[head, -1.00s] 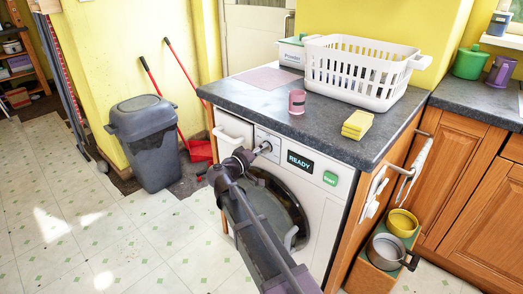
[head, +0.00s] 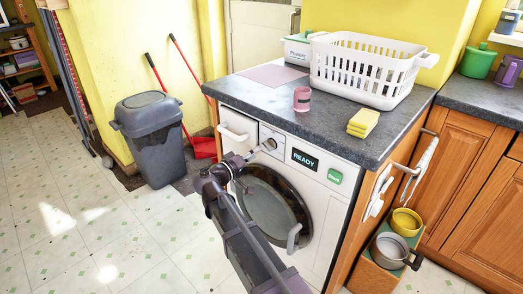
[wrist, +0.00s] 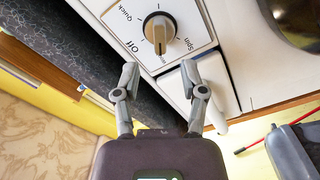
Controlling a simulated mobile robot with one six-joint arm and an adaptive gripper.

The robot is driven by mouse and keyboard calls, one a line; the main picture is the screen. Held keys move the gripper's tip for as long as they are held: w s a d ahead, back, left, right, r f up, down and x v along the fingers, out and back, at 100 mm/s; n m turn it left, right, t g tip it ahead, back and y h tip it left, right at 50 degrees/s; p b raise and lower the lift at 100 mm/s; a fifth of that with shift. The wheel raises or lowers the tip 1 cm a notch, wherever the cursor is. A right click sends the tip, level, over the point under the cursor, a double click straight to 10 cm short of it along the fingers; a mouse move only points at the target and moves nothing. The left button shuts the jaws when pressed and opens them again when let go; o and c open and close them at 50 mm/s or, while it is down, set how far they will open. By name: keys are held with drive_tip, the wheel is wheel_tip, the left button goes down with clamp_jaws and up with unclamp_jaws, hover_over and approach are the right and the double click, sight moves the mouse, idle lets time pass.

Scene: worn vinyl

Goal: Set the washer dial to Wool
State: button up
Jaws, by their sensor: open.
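The washer (head: 318,211) stands under the grey worktop, its door shut and its display reading READY. Its dial (wrist: 158,30) is a round knob with a raised beige grip on a white panel; it also shows small in the head view (head: 268,145). The wrist view shows the labels Quick, Off and Spin around it; Wool is not readable. The grip's lower end points down in the picture, between Off and Spin. My gripper (wrist: 159,67) is open and empty, facing the panel, fingertips short of the dial with nothing between them.
A green Start button (head: 335,176) is right of the display. The white drawer (head: 238,126) is left of the dial. A white basket (head: 362,95), a pink cup (head: 302,99) and yellow sponges (head: 363,123) are on the worktop. A grey bin (head: 154,140) stands left; the floor in front is clear.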

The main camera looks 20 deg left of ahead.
drive_tip(key=shift+v, duration=3)
